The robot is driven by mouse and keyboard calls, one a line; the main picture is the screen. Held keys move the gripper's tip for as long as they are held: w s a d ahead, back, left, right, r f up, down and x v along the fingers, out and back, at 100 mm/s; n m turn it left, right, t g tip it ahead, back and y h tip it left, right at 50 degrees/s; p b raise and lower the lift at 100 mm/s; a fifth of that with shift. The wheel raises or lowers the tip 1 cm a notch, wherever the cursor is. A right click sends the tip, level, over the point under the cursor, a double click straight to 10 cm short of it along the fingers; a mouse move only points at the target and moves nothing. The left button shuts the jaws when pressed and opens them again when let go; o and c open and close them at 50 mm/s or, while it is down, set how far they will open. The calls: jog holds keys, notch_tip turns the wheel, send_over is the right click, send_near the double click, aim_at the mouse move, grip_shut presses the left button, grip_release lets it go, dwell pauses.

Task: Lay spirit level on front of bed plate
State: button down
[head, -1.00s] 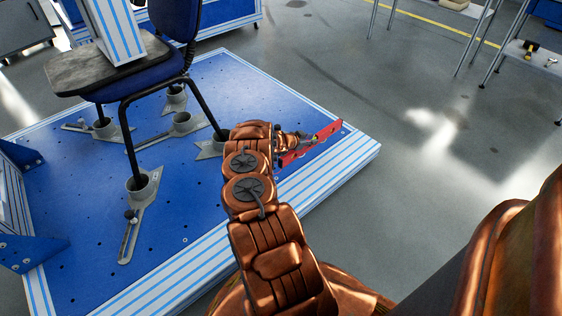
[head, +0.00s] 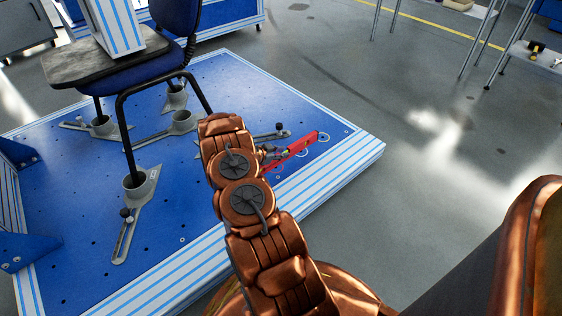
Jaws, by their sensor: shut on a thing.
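The red spirit level (head: 297,147) is a long, thin bar over the front right part of the blue bed plate (head: 92,238). My gripper (head: 271,154) is shut on the level near its left part, and my copper-coloured arm hides part of the hold. The level runs slantwise, roughly along the plate's front edge. I cannot tell whether it touches the plate or is held a little above it.
A blue chair (head: 165,62) stands on the plate, its legs in grey clamp cups (head: 140,183). Blue brackets (head: 20,250) stand at the plate's left side. Grey floor (head: 440,200) is clear to the right. Metal tables (head: 520,50) stand at the back right.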

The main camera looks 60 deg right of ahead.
jog(key=shift+f+b, duration=1.2)
jog(key=shift+f, duration=0.65)
jog(key=shift+r, duration=0.15)
jog(key=c, duration=0.9)
grip_release()
